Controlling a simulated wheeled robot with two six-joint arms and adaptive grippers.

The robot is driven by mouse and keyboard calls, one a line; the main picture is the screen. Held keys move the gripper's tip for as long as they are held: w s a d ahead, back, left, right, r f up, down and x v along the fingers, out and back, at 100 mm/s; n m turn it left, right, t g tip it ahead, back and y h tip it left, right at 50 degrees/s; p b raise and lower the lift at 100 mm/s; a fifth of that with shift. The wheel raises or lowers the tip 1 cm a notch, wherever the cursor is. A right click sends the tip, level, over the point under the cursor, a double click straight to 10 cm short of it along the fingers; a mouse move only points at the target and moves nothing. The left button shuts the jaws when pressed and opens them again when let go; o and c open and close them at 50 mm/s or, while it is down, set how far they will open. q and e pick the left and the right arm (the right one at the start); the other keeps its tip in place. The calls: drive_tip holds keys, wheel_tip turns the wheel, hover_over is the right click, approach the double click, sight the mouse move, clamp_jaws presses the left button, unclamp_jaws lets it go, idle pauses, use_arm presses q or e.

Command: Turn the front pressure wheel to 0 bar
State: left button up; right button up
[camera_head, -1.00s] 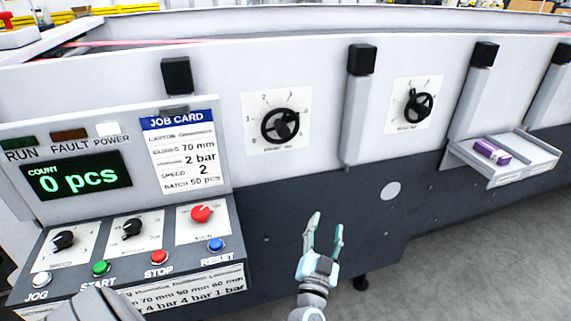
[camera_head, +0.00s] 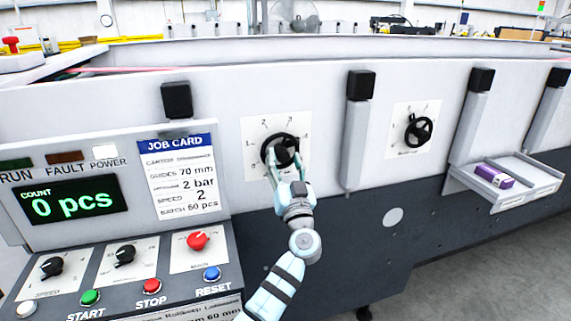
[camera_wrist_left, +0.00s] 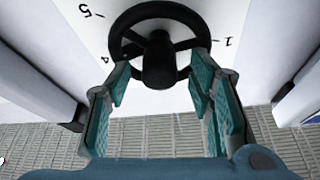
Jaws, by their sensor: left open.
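A black handwheel (camera_head: 281,136) sits on a white dial plate (camera_head: 252,125) on the machine's front panel, right of the job card. In the left wrist view the wheel (camera_wrist_left: 160,58) shows its rim, spokes and protruding hub. My left gripper (camera_head: 281,160) is open at this wheel, its fingers pointing into the panel. In the left wrist view the gripper (camera_wrist_left: 160,78) has one finger on each side of the hub, close to the lower rim; I cannot tell if they touch. Gripper and wheel hide the pointer reading. My right gripper is not in view.
A second black handwheel (camera_head: 418,131) is farther right. The control box (camera_head: 130,225) with knobs and buttons stands at left; its job card (camera_head: 184,180) reads 2 bar. Black-capped posts (camera_head: 358,130) flank the wheels. A tray (camera_head: 520,193) holds a purple box (camera_head: 494,175).

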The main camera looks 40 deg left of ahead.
use_arm(q)
drive_tip(key=c, duration=0.9)
drive_tip(key=shift+d, duration=0.15)
clamp_jaws()
drive_tip(key=shift+n+g, duration=0.3)
drive_tip(key=shift+n, duration=0.1)
